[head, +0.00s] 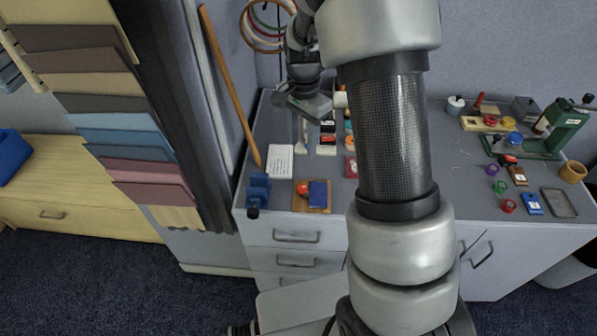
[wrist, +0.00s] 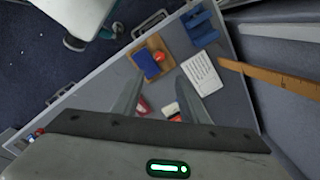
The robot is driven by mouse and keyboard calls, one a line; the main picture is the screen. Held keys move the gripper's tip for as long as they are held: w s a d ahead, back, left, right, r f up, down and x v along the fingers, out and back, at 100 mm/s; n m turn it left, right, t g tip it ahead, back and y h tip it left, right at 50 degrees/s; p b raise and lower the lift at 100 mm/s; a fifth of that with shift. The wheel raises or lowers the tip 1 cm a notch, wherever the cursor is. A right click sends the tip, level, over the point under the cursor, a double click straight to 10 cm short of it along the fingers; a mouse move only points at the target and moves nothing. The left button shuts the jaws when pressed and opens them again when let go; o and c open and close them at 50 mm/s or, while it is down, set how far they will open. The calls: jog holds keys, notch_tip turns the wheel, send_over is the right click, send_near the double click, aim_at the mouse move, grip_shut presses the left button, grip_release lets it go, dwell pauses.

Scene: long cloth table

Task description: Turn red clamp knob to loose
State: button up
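A red knob (head: 303,188) sits on a wooden board (head: 298,205) beside a blue block (head: 318,194), near the front left of the table. I take it for the clamp knob; its marking is too small to read. In the wrist view the red knob (wrist: 159,57) and blue block (wrist: 144,63) show beyond my fingertips. My gripper (wrist: 159,80) has its two fingers apart with nothing held between them. It is above the table, behind the board in the head view, and not touching the knob.
A blue holder (head: 258,188) stands left of the board, with a white card (head: 280,160) behind it. Several small items stand behind the board, partly hidden by my arm. A green press (head: 562,125), small coloured knobs and a tray (head: 558,203) are at the right.

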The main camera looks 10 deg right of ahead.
aim_at(302, 187)
notch_tip(302, 187, down, 17)
jog(key=shift+f, duration=0.1)
dwell(0.3)
grip_shut()
